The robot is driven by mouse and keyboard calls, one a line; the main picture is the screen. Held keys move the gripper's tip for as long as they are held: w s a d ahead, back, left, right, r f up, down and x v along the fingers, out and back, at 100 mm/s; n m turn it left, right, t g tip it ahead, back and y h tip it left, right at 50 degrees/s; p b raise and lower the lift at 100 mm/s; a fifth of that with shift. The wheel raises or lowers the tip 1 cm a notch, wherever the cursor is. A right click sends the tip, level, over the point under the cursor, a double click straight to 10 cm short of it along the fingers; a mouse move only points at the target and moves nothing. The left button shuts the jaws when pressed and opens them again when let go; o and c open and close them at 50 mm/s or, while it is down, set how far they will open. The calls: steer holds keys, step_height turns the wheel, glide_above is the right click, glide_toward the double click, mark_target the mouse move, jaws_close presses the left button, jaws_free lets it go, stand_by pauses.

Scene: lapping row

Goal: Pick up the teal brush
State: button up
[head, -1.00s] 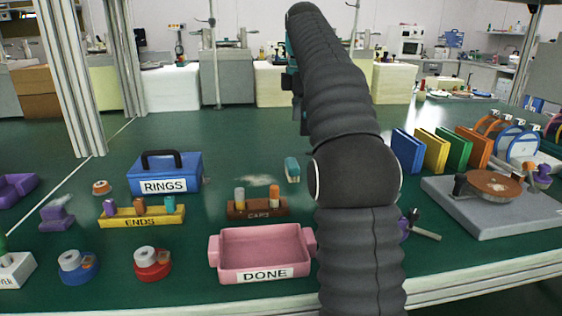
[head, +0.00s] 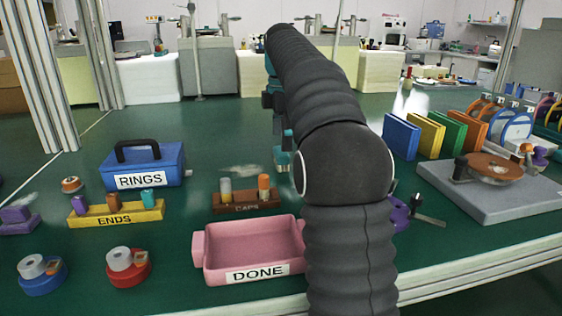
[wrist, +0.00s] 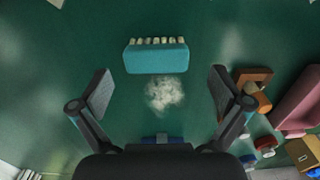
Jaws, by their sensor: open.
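The teal brush (wrist: 155,56) lies on the green surface in the wrist view, its pale bristle tufts along the top edge of the picture side. My gripper (wrist: 160,88) is open and empty. The brush is centred between the lines of its two fingers, just beyond the fingertips and apart from them. In the head view my arm covers most of the spot, and a bit of teal (head: 282,159) shows beside it, which looks like the brush. My gripper is largely hidden behind the arm there.
A pale dust patch (wrist: 165,93) lies beside the brush. The brown CAPS rack (head: 247,201), pink DONE tray (head: 254,248), blue RINGS box (head: 142,163) and yellow ENDS rack (head: 116,213) stand left of my arm. Coloured upright panels (head: 401,137) and a grey lapping plate (head: 485,192) are right.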

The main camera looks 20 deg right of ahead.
mark_target(281, 155)
steer(key=f, duration=0.2)
steer(key=f+b, duration=0.1)
steer(key=f, duration=0.1)
steer(key=shift+w+f, duration=0.2)
steer(key=shift+f, duration=0.2)
steer(key=c, duration=1.1)
